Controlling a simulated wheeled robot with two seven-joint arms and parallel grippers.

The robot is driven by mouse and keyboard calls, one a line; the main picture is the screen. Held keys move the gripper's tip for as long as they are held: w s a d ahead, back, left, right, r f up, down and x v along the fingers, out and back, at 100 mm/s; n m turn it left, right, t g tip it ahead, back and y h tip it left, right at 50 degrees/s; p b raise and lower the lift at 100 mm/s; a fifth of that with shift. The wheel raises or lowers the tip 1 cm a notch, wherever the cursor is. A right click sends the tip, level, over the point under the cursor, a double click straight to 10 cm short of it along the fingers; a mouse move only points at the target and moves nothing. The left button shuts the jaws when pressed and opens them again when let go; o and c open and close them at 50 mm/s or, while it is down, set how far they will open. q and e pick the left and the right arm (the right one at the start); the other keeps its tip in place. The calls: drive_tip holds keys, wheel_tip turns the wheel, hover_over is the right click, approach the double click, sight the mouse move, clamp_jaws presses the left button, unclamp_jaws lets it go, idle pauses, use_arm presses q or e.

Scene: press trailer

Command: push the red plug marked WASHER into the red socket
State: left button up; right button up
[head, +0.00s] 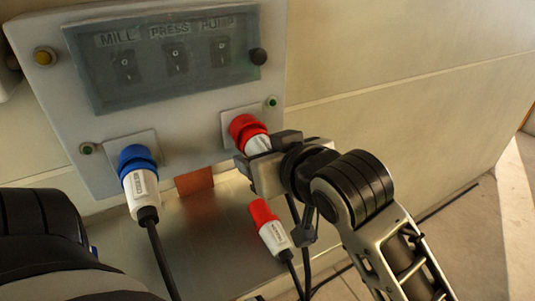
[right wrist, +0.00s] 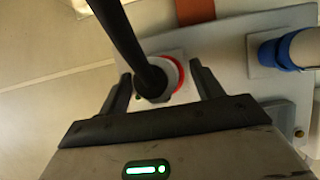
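The red socket (head: 243,124) is at the lower right of the grey panel. A white plug body (head: 259,144) is at its mouth, in line with it; how deep it sits I cannot tell. My right gripper (head: 256,168) is around this plug. In the right wrist view its fingers (right wrist: 161,80) stand apart on either side of the plug (right wrist: 173,76), with narrow gaps showing; the black cable (right wrist: 125,40) crosses in front. A second red-and-white plug (head: 270,229) hangs or lies lower down, its label too small to read. The held-side plug's label is hidden. My left gripper is out of view.
A blue plug (head: 141,188) sits in the blue socket at the panel's left. Switches marked MILL, PRESS and PUMP are on the dark plate (head: 200,85) above. Black cables (head: 162,262) hang below. The wall (head: 400,110) at right is clear.

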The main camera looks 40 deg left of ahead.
drive_tip(key=b+v, duration=0.1)
drive_tip(key=v, duration=1.5)
drive_tip(key=w+d+f+m+t+h, duration=0.1)
drive_tip(key=w+d+f+m+h, duration=0.2)
drive_tip(key=d+f, duration=0.45)
drive_tip(key=w+d+f+m+t+h, duration=0.1)
drive_tip(key=w+d+f+m, duration=0.2)
drive_tip(key=d+f+m, duration=0.4)
drive_tip(key=s+d+f+m+g+h, duration=0.1)
drive_tip(key=s+d+f+g+h, duration=0.1)
drive_tip(key=s+d+f+h, duration=0.55)
drive_tip(key=s+d+f+m+g, duration=0.1)
drive_tip(key=s+d+f, duration=0.4)
drive_tip(key=d+f, duration=0.65)
drive_tip(key=w+a+f+n+t+y, duration=0.1)
drive_tip(key=w+a+f+t, duration=0.3)
drive_tip(key=f, duration=0.4)
drive_tip(key=shift+w+a+t+y, duration=0.4)
drive_tip(key=shift+w+t+y, duration=0.15)
drive_tip(key=shift+w+t, duration=0.45)
drive_tip(key=shift+s+f, duration=0.1)
